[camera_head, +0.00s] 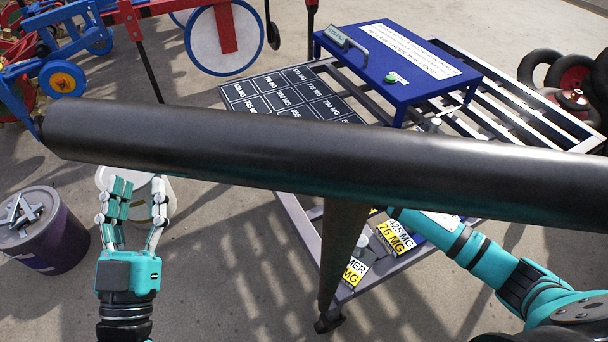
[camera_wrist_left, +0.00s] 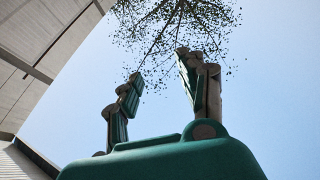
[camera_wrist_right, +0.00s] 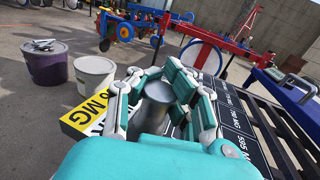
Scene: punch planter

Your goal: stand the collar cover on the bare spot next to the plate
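A grey, roughly cylindrical piece, apparently the collar cover (camera_wrist_right: 155,104), is between the fingers of my right gripper (camera_wrist_right: 158,78) in the right wrist view. The fingers close in on both sides of it. Its lower end is hidden, so I cannot tell whether it touches the rack. In the head view the right gripper is mostly hidden behind a thick dark bar. A yellow-and-white number plate (camera_head: 396,237) lies near it, and a yellow plate (camera_wrist_right: 88,112) shows left of the gripper in the right wrist view. My left gripper (camera_head: 132,190) is open and empty.
The thick dark bar (camera_head: 300,155) crosses the head view and hides part of the rack. A black number board (camera_head: 285,92) and a blue stand (camera_head: 400,65) are on the slatted rack (camera_head: 500,95). A purple bin (camera_head: 55,240) and a pale bucket (camera_head: 160,195) stand left.

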